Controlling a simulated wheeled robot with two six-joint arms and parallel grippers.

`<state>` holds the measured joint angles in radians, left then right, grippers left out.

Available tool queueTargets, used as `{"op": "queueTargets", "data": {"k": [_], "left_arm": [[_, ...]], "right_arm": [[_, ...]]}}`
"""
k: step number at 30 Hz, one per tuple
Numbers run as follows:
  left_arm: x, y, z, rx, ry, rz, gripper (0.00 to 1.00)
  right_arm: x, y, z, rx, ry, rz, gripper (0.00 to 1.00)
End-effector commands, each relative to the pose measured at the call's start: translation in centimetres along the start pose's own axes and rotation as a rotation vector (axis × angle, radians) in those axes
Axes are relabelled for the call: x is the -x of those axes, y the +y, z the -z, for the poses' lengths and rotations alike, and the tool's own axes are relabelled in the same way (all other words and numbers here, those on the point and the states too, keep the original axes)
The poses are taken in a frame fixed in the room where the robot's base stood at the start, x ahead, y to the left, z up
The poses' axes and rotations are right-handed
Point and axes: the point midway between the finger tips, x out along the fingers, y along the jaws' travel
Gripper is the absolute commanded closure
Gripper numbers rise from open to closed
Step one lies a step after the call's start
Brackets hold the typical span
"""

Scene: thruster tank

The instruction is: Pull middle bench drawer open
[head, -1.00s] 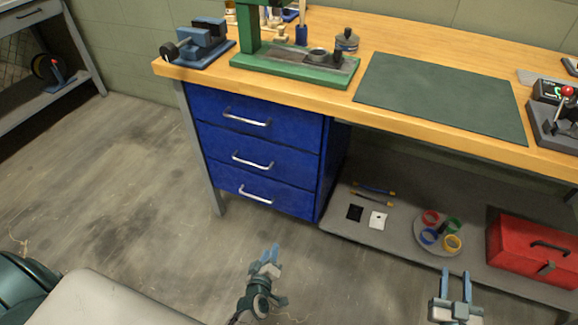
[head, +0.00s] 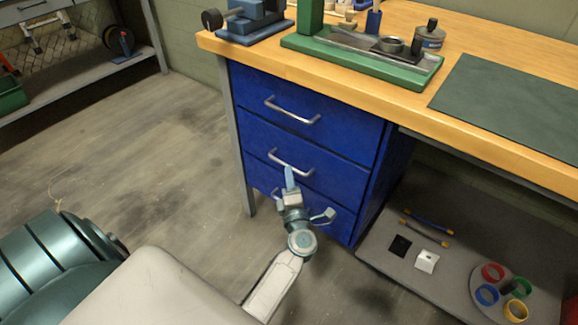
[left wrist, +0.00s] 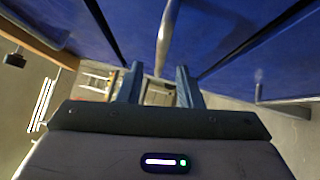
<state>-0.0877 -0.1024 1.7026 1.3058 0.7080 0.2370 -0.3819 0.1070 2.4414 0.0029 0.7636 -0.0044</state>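The blue bench drawer unit has three stacked drawers, and the middle drawer (head: 335,183) is shut, its face in line with the others. Its silver bar handle (head: 277,157) shows in the head view, partly overlapped by my fingertips. My left gripper (head: 289,175) is at this handle, in front of the drawer face. In the left wrist view the two fingers (left wrist: 157,80) are apart, and a silver handle (left wrist: 166,35) runs lengthwise into the gap between them. I cannot tell whether it touches a finger. My right gripper is out of view.
The top drawer handle (head: 292,111) is above; the bottom drawer's handle is mostly hidden by my gripper. The wooden benchtop (head: 400,108) overhangs the drawers. A lower shelf (head: 400,275) with coloured rings (head: 487,294) is at the right. Floor left of the drawers is clear.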

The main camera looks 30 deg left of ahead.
Motion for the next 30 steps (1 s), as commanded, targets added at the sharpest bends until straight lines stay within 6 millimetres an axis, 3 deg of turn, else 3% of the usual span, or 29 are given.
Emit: {"op": "queueTargets", "data": {"k": [3, 9, 20, 25, 30], "left_arm": [[-2.3, 0.1, 0.0, -0.001, -0.002, -0.003, 0.68], [-4.4, -0.1, 0.0, -0.001, -0.002, -0.001, 0.68], [-5.0, -0.1, 0.0, -0.001, -0.001, 0.001, 0.68], [-4.9, -0.1, 0.0, -0.001, -0.001, 0.001, 0.99], [-4.9, -0.1, 0.0, -0.001, -0.001, 0.001, 1.00]], "right_arm": [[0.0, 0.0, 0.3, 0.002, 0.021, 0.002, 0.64], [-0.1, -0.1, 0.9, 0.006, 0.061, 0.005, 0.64], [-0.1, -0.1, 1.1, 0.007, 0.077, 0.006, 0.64], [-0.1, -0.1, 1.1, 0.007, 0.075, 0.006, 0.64], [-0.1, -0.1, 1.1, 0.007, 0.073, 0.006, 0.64]]}}
